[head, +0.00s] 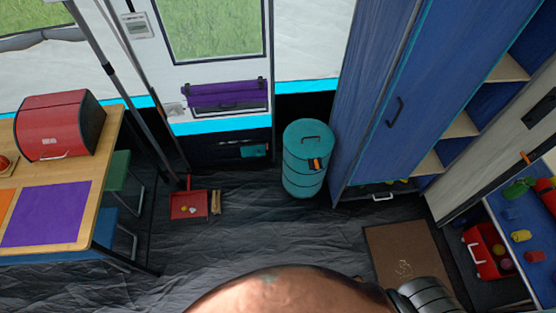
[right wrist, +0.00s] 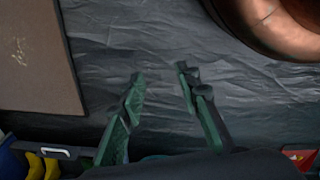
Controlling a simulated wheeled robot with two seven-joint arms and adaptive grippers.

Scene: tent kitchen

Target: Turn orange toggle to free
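A small orange piece (head: 525,157) sits on the pale door or panel at the right edge of the head view; its exact shape and setting are too small to tell. Another orange-and-black piece (head: 316,164) is on the side of the teal round canister (head: 305,185) in the middle. I cannot tell which is the toggle. My right gripper (right wrist: 160,78) shows two green fingers spread apart, empty, over the dark floor sheet in the right wrist view. It is not near either orange piece. My left gripper is not in view.
A blue cabinet (head: 375,110) stands right of the canister. A brown mat (head: 405,252), a red bin (head: 484,252) and a blue shelf (head: 522,240) with toys are at the right. A table (head: 85,205) is at left. The middle floor (head: 250,240) is clear.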

